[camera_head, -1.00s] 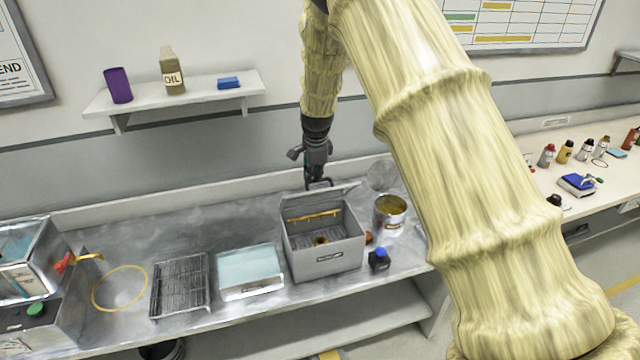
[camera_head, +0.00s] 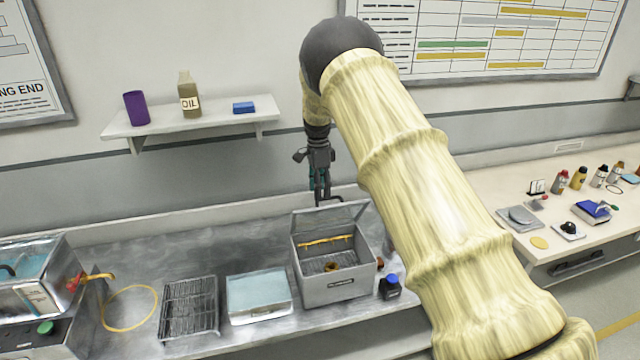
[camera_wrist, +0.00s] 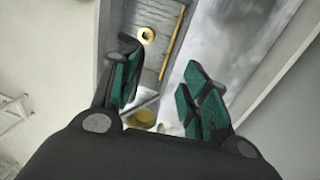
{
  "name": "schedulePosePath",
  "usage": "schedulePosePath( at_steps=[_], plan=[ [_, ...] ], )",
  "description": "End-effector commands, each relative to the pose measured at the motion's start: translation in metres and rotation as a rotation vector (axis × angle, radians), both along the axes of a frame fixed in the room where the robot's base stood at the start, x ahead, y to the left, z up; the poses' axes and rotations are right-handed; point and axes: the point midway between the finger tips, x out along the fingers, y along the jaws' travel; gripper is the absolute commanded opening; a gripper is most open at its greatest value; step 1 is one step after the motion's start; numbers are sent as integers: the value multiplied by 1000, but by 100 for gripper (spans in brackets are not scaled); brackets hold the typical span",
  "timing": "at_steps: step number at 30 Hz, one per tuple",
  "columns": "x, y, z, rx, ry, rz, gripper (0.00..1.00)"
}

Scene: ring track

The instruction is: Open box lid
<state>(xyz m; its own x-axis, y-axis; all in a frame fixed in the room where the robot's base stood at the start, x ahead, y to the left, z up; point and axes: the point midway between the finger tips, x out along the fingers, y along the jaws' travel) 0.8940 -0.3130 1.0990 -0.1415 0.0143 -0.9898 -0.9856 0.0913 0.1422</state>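The grey box (camera_head: 338,290) stands on the metal bench in the head view. Its lid (camera_head: 335,218) is raised at the back edge, and the inside is in plain sight. A brass ring (camera_head: 331,267) and a yellow bar (camera_head: 326,242) show inside. My gripper (camera_head: 322,198) points down right at the raised lid's top edge; I cannot tell whether it touches the lid. In the wrist view my gripper (camera_wrist: 162,92) has its teal-padded fingers apart, with no held thing visible between them. The ring (camera_wrist: 147,34) shows beyond the left finger.
A blue-topped tray (camera_head: 258,297) and a wire rack (camera_head: 190,306) stand left of the box. A blue-capped bottle (camera_head: 390,288) stands at its right. A wall shelf (camera_head: 205,119) hangs behind. My arm hides the bench further right.

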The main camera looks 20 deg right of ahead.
Motion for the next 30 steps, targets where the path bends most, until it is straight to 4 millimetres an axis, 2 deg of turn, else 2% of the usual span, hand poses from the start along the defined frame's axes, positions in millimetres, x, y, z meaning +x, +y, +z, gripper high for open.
schedulePosePath(
  at_steps=[1, 9, 20, 24, 30],
  plan=[
    [-1, 1, -8, -1, 2, 2, 32],
    [0, 0, -7, -2, -1, 2, 41],
    [2, 2, -4, -2, -3, 2, 37],
    [7, 1, 0, -1, -2, 2, 32],
    [14, -2, 7, -1, -2, 1, 32]
  ],
)
